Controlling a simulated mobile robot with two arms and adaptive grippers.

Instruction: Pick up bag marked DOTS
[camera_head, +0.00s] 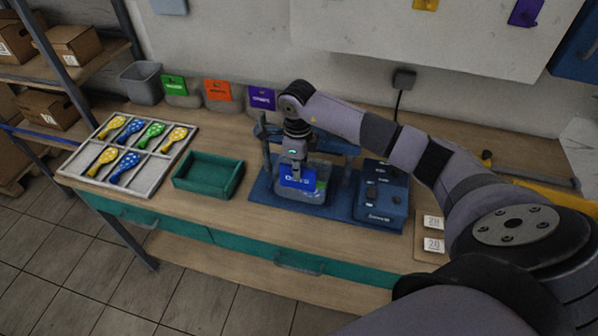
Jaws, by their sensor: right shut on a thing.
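The bag marked DOTS (314,187) is a grey pouch with a blue label in the middle of the workbench. It is in front of the blue press frame and over the blue base plate. I cannot tell whether it touches the plate. My right gripper (297,164) points down from above and is shut on the top of the bag. The arm and bag hide part of the press. My left gripper is not in view.
Bags with green (174,85), orange (217,91) and purple (262,97) labels line the back. A blue control box (381,193) is right of the bag.

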